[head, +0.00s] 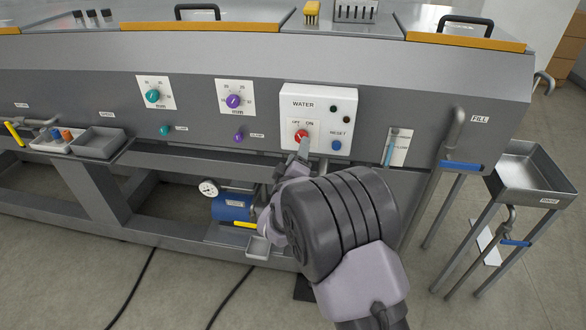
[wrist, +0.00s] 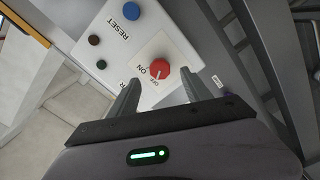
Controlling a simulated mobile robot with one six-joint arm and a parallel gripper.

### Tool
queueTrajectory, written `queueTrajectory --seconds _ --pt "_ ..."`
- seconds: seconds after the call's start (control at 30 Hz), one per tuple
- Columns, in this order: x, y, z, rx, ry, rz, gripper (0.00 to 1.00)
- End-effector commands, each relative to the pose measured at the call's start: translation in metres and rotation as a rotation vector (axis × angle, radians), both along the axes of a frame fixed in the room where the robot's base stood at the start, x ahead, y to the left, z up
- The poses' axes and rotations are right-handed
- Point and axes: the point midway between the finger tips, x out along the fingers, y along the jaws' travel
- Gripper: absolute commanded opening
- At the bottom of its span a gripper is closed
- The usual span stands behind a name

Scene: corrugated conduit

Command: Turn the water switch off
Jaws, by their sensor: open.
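The water switch is a red round knob (head: 301,136) on a white WATER panel (head: 320,103) on the machine's front, with OFF and ON printed above it. In the wrist view the red knob (wrist: 159,78) shows a light pointer mark that appears to lie towards ON. My gripper (head: 303,148) is just below the knob in the head view. In the wrist view my gripper (wrist: 162,92) is open, with its two fingers either side of the knob's lower area. The fingers appear short of the knob; contact cannot be told.
A blue RESET button (head: 337,145) and two small dark lights sit beside the knob. Purple (head: 233,101) and teal (head: 153,96) dials are to the left. A FILL pipe with a blue handle (head: 461,166) and a metal tray stand (head: 528,172) are at right.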

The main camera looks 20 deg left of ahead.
Motion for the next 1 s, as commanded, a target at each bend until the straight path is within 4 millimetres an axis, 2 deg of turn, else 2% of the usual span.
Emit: queueTrajectory --seconds 0.1,0.2,0.3,0.4,0.53,0.9,0.97,1.0 --pt "-0.040 -0.009 0.002 -0.003 0.001 0.002 0.57" --pt "-0.069 -0.016 0.001 -0.002 0.002 0.002 0.57" --pt "-0.090 -0.021 0.001 -0.001 0.001 0.002 0.57" --pt "-0.103 -0.025 0.000 0.000 0.001 0.000 0.57" --pt "-0.109 -0.026 0.000 0.000 0.000 0.000 0.57" --pt "-0.109 -0.027 0.000 0.002 0.001 -0.001 0.57" --pt "-0.104 -0.033 0.006 0.034 0.021 -0.008 0.57" --pt "-0.096 -0.043 0.016 0.090 0.061 -0.019 0.57"
